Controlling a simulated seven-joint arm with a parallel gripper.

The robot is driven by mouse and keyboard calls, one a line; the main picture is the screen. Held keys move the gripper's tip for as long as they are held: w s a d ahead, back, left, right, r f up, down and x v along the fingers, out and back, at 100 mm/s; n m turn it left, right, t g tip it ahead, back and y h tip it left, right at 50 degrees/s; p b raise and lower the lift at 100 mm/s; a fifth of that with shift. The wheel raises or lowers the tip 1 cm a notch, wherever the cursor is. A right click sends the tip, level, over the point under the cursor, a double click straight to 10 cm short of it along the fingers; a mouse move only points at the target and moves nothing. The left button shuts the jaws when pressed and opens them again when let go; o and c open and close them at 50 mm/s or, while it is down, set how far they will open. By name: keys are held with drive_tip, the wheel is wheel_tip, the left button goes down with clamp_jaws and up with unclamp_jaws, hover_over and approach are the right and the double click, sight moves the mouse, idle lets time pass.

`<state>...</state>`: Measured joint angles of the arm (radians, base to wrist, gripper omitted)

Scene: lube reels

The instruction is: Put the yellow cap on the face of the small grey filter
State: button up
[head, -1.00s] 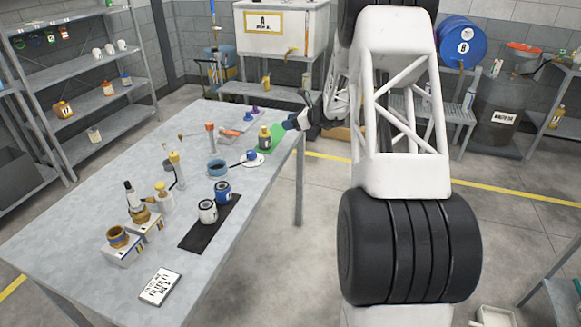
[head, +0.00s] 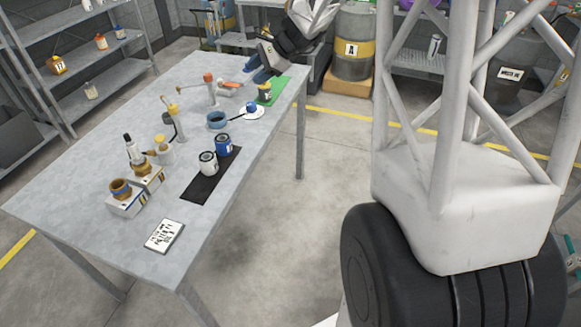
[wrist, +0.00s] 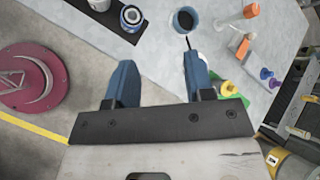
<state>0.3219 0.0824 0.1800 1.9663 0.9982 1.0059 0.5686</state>
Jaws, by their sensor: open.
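A small yellow piece with a dark band (head: 265,92) stands on a green mat (head: 277,90) at the table's far right edge. I cannot tell whether it is the yellow cap or a container topped by it. In the wrist view it shows partly (wrist: 228,88), behind the right finger. A small pale grey can (head: 207,164), likely the small grey filter, stands on a black mat (head: 197,187), beside a blue can (head: 223,145). My gripper (head: 262,72) is above the table's far end, close to the green mat. Its blue fingers (wrist: 161,72) are apart with nothing between them.
A blue dish (head: 217,119) and a white saucer with a blue piece (head: 251,110) lie between the mats. Several upright tools and an orange-topped post (head: 209,80) stand to the left. A white label card (head: 164,235) lies at the near edge. The table's near left is bare.

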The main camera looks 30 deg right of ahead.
drive_tip(key=s+a+r+n+g+h, duration=0.15)
drive_tip(key=s+a+n, duration=0.25)
drive_tip(key=s, duration=0.6)
drive_tip(key=s+a+r+n+h, duration=0.2)
drive_tip(key=s+a+n, duration=0.15)
drive_tip(key=s, duration=0.75)
drive_tip(key=s+a+r+n+g+h, duration=0.1)
drive_tip(key=s+a+n+h, duration=0.3)
drive_tip(key=s, duration=0.6)
drive_tip(key=s+d+f+n, duration=0.1)
drive_tip(key=s+n, duration=0.4)
drive_tip(key=s, duration=0.6)
drive_tip(key=shift+d+f+h, duration=0.15)
drive_tip(key=shift+f+h, duration=0.1)
drive_tip(key=shift+h, duration=0.1)
